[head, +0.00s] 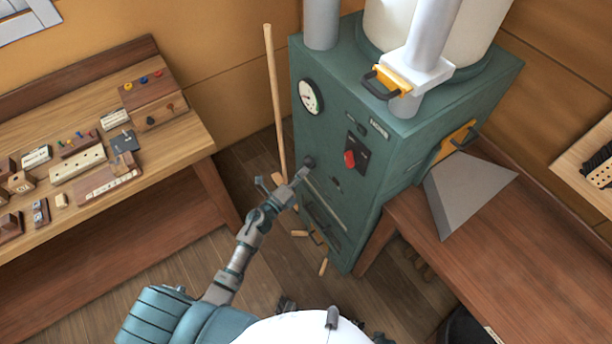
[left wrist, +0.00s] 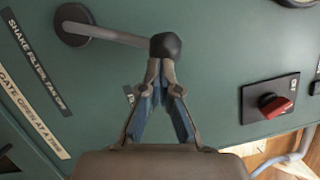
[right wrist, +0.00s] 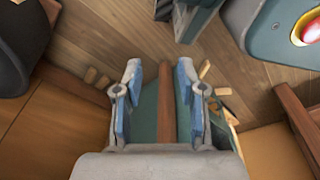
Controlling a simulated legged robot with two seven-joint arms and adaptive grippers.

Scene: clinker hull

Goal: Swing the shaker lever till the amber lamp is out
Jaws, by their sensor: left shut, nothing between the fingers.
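The shaker lever (left wrist: 118,36) shows in the left wrist view as a grey arm from a round pivot to a dark knob (left wrist: 166,46). A strip label about shaking the filter lies beside it. My left gripper (left wrist: 160,66) is shut and empty, its tips right at the knob's underside; I cannot tell whether they touch. In the head view my left gripper (head: 300,176) is at the front of the green cabinet (head: 335,225), by the dark knob (head: 309,162). My right gripper (right wrist: 164,75) is open in the right wrist view. I cannot make out a lit amber lamp.
The cabinet front carries a gauge (head: 311,97) and a red switch (head: 350,159). A wooden pole (head: 274,100) leans left of it. A workbench (head: 190,140) with small parts stands left. A grey metal hood (head: 468,190) sits by the right bench (head: 470,265).

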